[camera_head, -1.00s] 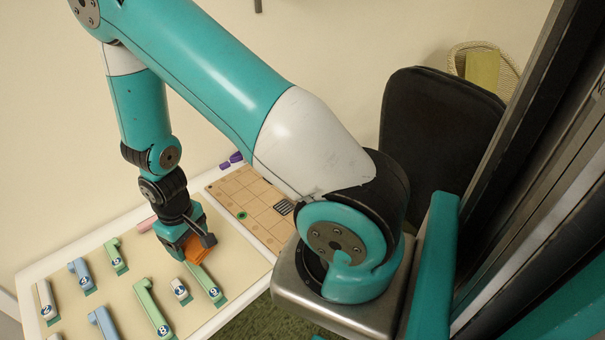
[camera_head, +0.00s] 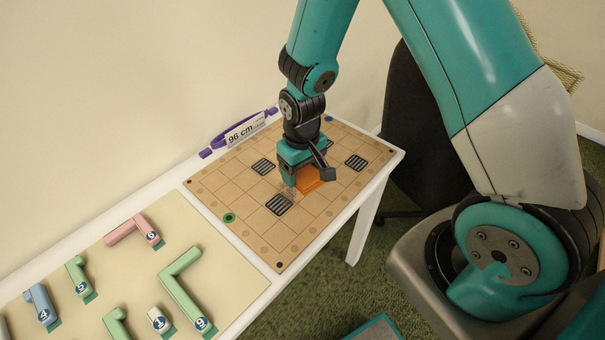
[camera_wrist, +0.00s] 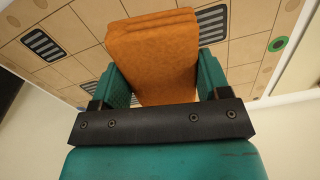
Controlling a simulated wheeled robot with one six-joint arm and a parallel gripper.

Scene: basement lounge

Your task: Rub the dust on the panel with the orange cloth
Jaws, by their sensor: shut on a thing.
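My gripper (camera_head: 303,183) is shut on the orange cloth (camera_head: 311,178), a folded block. In the wrist view the cloth (camera_wrist: 153,55) sits between the two teal fingers. The gripper points down over the wooden panel (camera_head: 222,186), which has a grid of lines and several dark slotted grilles (camera_head: 279,204). A faint greyish smudge, perhaps the dust (camera_head: 286,191), shows on the panel just left of the fingers. I cannot tell whether the cloth touches the panel.
A tan board (camera_head: 120,262) with several numbered colored pieces lies left of the panel on the white table (camera_head: 228,331). A purple-ended "96 cm" tag (camera_head: 243,132) is at the panel's back edge. A black chair (camera_head: 408,130) stands right of the table.

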